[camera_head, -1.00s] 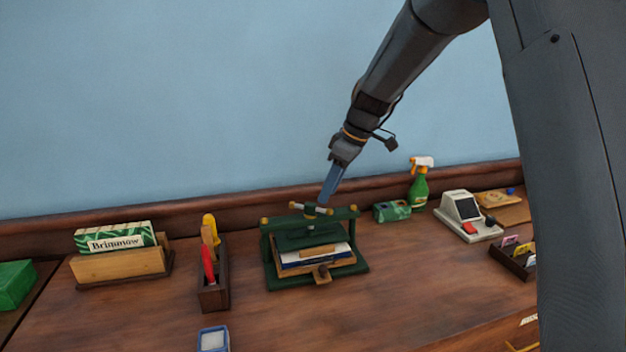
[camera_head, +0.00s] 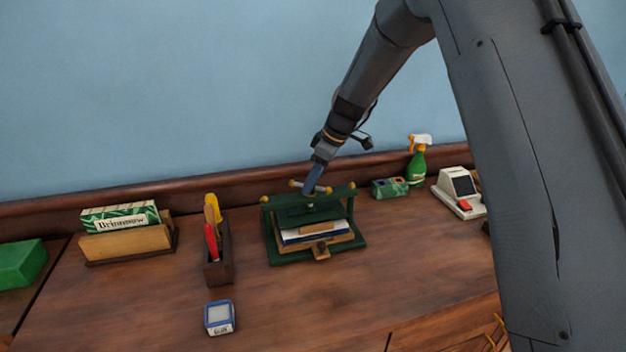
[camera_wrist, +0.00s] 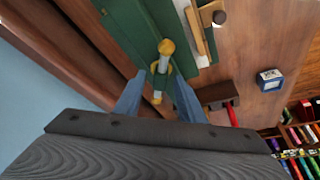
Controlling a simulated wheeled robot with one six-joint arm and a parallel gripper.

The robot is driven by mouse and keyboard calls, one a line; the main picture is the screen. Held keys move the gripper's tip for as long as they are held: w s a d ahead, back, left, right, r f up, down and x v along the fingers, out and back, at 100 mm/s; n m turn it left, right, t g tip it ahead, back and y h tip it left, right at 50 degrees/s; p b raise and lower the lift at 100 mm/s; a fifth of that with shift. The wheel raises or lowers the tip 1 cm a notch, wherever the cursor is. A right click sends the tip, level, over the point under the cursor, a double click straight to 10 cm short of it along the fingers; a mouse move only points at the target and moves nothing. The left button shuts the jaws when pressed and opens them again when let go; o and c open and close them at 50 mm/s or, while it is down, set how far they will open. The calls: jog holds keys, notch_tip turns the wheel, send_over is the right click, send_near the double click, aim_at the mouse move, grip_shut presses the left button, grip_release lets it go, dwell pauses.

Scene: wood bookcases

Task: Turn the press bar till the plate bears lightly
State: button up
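The green press (camera_head: 273,247) stands on the wood top, with its plate (camera_head: 300,213) over a stack of boards and papers (camera_head: 318,237). Its press bar (camera_head: 299,185), pale with brass knobs, lies across the screw top; it also shows in the wrist view (camera_wrist: 164,62). My gripper (camera_head: 312,188) points down at the bar. In the wrist view, its two blue fingers (camera_wrist: 158,76) are apart, one on each side of the bar, with visible gaps. Whether the plate touches the stack cannot be told.
Left of the press stand a tool holder (camera_head: 220,268) and a letter rack (camera_head: 125,244). A blue-rimmed pot (camera_head: 219,318) is in front. A green box (camera_head: 390,188), spray bottle (camera_head: 418,165) and card machine (camera_head: 462,192) stand to the right. The wall is close behind.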

grip_shut()
jog(key=shift+m, duration=0.4)
